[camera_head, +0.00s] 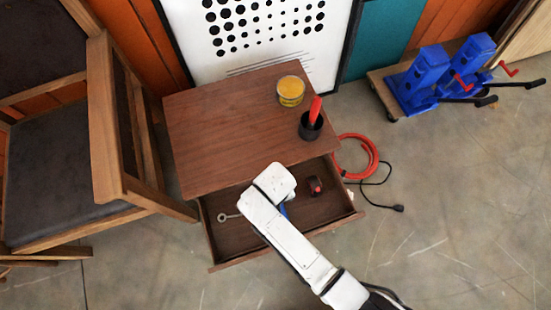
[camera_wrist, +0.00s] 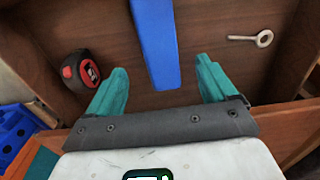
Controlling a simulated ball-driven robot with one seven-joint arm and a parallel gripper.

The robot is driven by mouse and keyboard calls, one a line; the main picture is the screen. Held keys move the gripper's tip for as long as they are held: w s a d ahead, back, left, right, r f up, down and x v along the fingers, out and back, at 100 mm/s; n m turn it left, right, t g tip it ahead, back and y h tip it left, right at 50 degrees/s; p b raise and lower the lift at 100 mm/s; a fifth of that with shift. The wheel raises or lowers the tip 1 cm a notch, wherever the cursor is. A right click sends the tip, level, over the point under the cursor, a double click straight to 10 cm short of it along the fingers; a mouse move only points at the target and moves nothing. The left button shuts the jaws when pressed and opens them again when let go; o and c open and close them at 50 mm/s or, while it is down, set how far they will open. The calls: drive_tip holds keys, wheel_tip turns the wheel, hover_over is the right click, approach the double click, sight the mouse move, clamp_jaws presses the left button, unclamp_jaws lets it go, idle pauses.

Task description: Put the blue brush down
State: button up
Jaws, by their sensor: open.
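The blue brush (camera_wrist: 155,40) shows in the wrist view as a long flat blue piece that runs off the top edge, over the drawer floor. Its near end lies between the two teal fingers of my gripper (camera_wrist: 160,72). The fingers are spread wide, with a clear gap on each side of the brush. I cannot tell if it rests fully on the drawer floor. In the head view only a small bit of the blue brush (camera_head: 284,208) shows beside my white arm, which hides the rest and my fingers. The open drawer (camera_head: 335,211) is below my gripper.
A tape measure (camera_head: 316,186) and a metal eye bolt (camera_head: 228,217) lie in the drawer. On the wooden cabinet top (camera_head: 215,125) stand a yellow can (camera_head: 290,92) and a black cup (camera_head: 310,128) with a red-handled item. A chair (camera_head: 105,120) is close at left. Blue presses (camera_head: 425,75) stand at right.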

drive_tip(key=shift+r+p, duration=0.45)
drive_tip(key=shift+r, duration=1.75)
drive_tip(key=s+d+r+m, duration=0.1)
drive_tip(key=s+d+r, duration=0.3)
drive_tip(key=d, duration=0.4)
drive_tip(key=s+d+r+m, duration=0.1)
drive_tip(key=s+d+r, duration=0.2)
drive_tip(key=d, duration=0.6)
drive_tip(key=s+d+r+m+t, duration=0.1)
drive_tip(key=s+d+r, duration=0.3)
drive_tip(key=d+r, duration=0.3)
drive_tip(key=shift+s+d+m, duration=0.3)
drive_tip(key=shift+d, duration=0.8)
drive_tip(key=shift+r, duration=0.1)
